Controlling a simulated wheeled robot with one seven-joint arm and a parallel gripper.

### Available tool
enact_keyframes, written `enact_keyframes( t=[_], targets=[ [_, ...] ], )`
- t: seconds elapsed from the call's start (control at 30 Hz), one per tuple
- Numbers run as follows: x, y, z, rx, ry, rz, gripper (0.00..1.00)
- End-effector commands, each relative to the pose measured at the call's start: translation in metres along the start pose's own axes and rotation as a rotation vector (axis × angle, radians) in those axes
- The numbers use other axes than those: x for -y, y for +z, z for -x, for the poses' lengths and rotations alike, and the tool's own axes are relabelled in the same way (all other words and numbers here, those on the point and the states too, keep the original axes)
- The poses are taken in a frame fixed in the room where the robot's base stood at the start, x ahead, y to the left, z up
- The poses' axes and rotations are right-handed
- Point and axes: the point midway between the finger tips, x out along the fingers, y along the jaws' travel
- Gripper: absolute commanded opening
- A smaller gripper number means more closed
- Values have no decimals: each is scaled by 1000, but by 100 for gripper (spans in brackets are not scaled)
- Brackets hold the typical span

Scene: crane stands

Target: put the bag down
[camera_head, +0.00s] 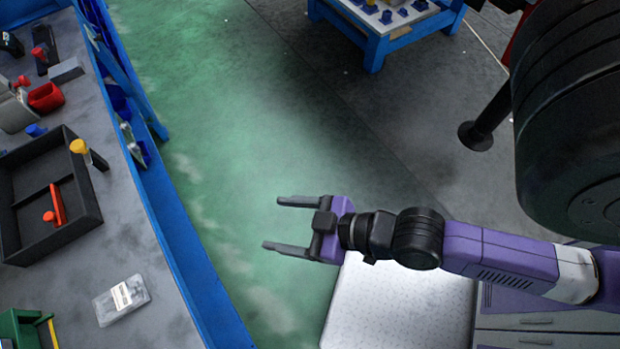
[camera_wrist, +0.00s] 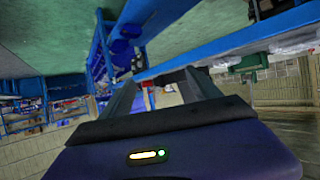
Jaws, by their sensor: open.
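The bag (camera_head: 121,299) looks like a small flat clear packet with a pale label. It lies on the grey top of the blue-edged workbench (camera_head: 150,262) at the lower left of the head view. My gripper (camera_head: 278,224) is open and empty, with its two dark fingers spread and pointing left. It hangs over the green floor, to the right of the bench edge and apart from the bag. The wrist view shows the gripper fingers (camera_wrist: 160,95) with nothing between them. I cannot make out the bag in the wrist view.
On the bench are a black divided tray (camera_head: 85,215) with an orange-red tool, a red bin (camera_head: 46,97) and a green object (camera_head: 22,328). A blue table (camera_head: 376,45) with small blue parts stands at the top. Green floor (camera_head: 225,130) lies clear between them.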

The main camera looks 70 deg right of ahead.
Motion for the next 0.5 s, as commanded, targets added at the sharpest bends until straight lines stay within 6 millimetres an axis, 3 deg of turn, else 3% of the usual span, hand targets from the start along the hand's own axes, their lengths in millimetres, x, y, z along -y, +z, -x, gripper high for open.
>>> enact_keyframes(
  t=[0.03,0.2,0.33,0.5],
  targets=[
    [-3,0,21,-16,23,-6,72],
    [-4,-19,72,-103,59,-22,72],
    [-1,-32,94,-149,59,-28,72],
    [1,-39,103,-170,56,-31,72]
  ],
)
